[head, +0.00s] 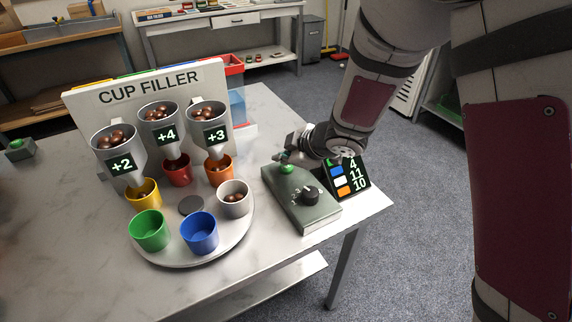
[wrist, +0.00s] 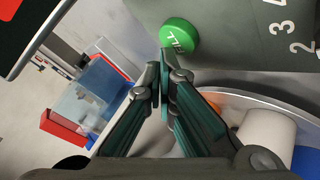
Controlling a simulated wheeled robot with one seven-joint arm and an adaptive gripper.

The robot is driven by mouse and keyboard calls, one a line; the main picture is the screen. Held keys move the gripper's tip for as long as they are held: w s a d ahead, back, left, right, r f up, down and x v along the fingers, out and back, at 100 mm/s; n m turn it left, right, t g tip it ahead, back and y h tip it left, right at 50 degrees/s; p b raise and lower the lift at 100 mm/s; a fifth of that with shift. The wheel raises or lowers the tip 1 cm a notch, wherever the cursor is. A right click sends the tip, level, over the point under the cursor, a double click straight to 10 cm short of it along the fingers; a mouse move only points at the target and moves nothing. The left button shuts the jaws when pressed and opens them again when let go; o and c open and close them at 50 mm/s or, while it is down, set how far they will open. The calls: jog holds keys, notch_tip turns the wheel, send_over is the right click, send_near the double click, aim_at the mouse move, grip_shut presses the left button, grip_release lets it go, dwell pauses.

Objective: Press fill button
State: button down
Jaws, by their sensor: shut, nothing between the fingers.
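The green fill button (head: 287,169) sits on top of the grey-green control box (head: 309,217), at its far left. In the wrist view the round button (wrist: 179,36) shows its lettering, partly readable as "FILL". My gripper (head: 284,157) is shut and empty, with its fingertips just beyond the button in the head view. In the wrist view the closed fingertips (wrist: 163,70) appear just below the button's edge. I cannot tell whether they touch it. A black dial (head: 310,195) with numbers around it is on the same box.
Three hoppers marked +2, +4 and +3 (head: 215,136) stand on the Cup Filler board (head: 208,72). A dark display (head: 348,180) reading 4, 11, 10 stands behind the box, near the table's right edge.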

aim_at(284, 169)
jog(key=shift+r, duration=0.2)
notch_tip(284, 169, up, 5)
jog(key=p, duration=0.5)
jog(key=shift+p, duration=0.35)
dwell(0.6)
